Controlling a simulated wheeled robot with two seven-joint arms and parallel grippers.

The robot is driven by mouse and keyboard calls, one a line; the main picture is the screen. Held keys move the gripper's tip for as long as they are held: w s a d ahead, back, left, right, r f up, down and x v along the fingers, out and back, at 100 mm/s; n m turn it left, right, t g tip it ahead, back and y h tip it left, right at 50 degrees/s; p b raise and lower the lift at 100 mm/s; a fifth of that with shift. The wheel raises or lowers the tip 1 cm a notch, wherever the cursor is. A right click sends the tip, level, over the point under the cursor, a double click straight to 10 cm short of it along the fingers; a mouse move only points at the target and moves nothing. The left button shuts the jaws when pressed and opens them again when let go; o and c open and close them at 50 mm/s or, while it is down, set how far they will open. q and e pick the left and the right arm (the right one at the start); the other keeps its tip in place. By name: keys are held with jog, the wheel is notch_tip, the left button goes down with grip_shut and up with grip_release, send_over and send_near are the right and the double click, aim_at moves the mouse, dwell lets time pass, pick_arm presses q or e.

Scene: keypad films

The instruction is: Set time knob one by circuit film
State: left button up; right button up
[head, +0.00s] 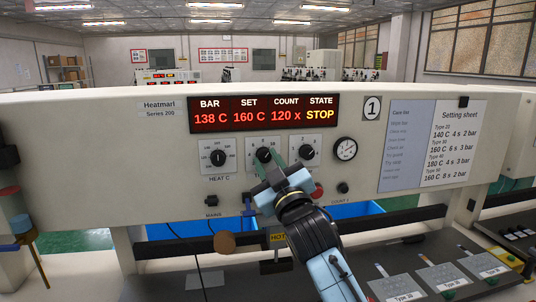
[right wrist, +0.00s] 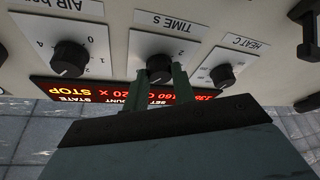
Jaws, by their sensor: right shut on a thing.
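The time knob (right wrist: 153,66) is black, on a white plate marked TIME S; in the head view this middle dial (head: 264,154) is partly covered by my gripper. My right gripper (head: 271,165) reaches up to it; in the right wrist view its dark green fingertips (right wrist: 158,78) are closed on the knob. The knob's pointer setting is hard to read. Several film cards with type labels (head: 398,288) lie on the dark bench at lower right. The setting sheet (head: 456,140) lists heat, seconds and bar by type. My left gripper is out of view.
The heat knob (head: 218,158) is left of the time knob and the air knob (head: 308,152) right. The red display (head: 263,113) reads 138 C, SET 160 C, 120 x, STOP. A round gauge (head: 345,149) and a red button (head: 318,190) are close by on the right.

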jog(key=n+g+p, duration=0.1)
jog(key=n+p, duration=0.3)
jog(key=p, duration=0.1)
jog(key=r+n+g+y+p, duration=0.1)
jog(key=n+g+p, duration=0.1)
jog(key=n+p, duration=0.2)
jog(key=n+g+y+p, duration=0.1)
jog(key=n+g+p, duration=0.1)
jog(key=n+p, duration=0.3)
jog(key=shift+w+d+r+p, duration=0.15)
jog(key=shift+d+p, duration=0.2)
jog(key=shift+p, duration=0.65)
jog(key=shift+n+p, duration=0.45)
jog(key=shift+n, duration=0.25)
jog(key=shift+n+g+h, duration=0.5)
jog(key=shift+n+g, duration=0.2)
jog(key=shift+n, duration=0.7)
jog(key=shift+a, duration=0.1)
jog(key=o, duration=1)
jog(key=b+v, duration=0.2)
jog(key=v, duration=1.1)
jog(key=shift+s, duration=0.3)
